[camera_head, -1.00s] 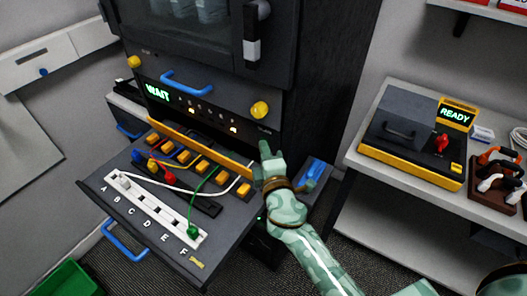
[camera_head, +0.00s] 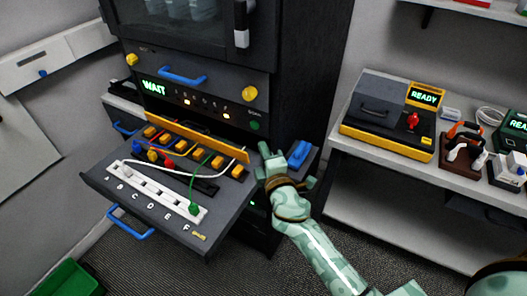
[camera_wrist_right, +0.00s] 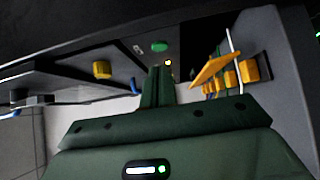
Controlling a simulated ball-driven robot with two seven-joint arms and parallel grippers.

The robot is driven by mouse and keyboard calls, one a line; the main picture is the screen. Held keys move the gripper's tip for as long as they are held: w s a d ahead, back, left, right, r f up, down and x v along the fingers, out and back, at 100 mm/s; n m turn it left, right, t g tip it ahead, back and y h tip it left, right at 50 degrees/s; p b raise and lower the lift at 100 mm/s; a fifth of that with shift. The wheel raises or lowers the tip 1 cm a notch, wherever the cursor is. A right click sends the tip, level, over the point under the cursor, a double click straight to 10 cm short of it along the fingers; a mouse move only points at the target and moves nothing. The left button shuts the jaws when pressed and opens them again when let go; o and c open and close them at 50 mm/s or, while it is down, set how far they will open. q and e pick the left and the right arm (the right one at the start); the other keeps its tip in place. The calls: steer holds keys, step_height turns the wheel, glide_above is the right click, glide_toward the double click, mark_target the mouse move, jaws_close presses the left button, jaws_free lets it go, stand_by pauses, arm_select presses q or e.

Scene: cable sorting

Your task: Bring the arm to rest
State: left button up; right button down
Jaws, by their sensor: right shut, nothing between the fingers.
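My right gripper (camera_head: 272,158) is shut and empty. In the head view it hangs just right of the pulled-out drawer, in front of the dark cabinet. In the right wrist view its fingers (camera_wrist_right: 158,85) are together, pointing at the cabinet front with the green button (camera_wrist_right: 160,46). My left gripper is not in view. The drawer (camera_head: 215,228) holds a white power strip (camera_head: 150,190) marked with letters. A white cable (camera_head: 185,173) runs across the drawer.
A yellow bar (camera_head: 195,138) spans the drawer's back above several orange connectors. A blue-handled box (camera_head: 298,154) is close right of my gripper. A shelf at right carries a yellow-black READY device (camera_head: 390,130). A green bin (camera_head: 72,279) stands lower left. The floor at lower middle is open.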

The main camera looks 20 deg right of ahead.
steer(key=shift+a, duration=0.1)
step_height(320, 180, down, 14)
steer(key=s+a+m+g+y, duration=0.1)
steer(key=s+m+g+y, duration=0.1)
steer(key=m+g, duration=0.2)
steer(key=s+f+m+g, duration=0.2)
steer(key=s+f+g, duration=0.1)
steer(key=s+f, duration=0.5)
steer(key=s+f+m+g, duration=0.2)
steer(key=s+f, duration=0.4)
steer(key=f, duration=0.5)
steer(key=s+d+f+m+g, duration=0.1)
steer(key=s+d+f+g, duration=0.1)
steer(key=s, duration=1)
steer(key=s+d+f+m+g, duration=0.2)
steer(key=s+f, duration=0.5)
steer(key=s, duration=0.6)
steer(key=s+d+f+m+g, duration=0.2)
steer(key=s+f+g, duration=0.2)
steer(key=s, duration=0.8)
steer(key=shift+s+f+g, duration=0.15)
steer(key=shift+f+g, duration=0.15)
steer(key=shift+f, duration=0.1)
steer(key=shift+a, duration=0.1)
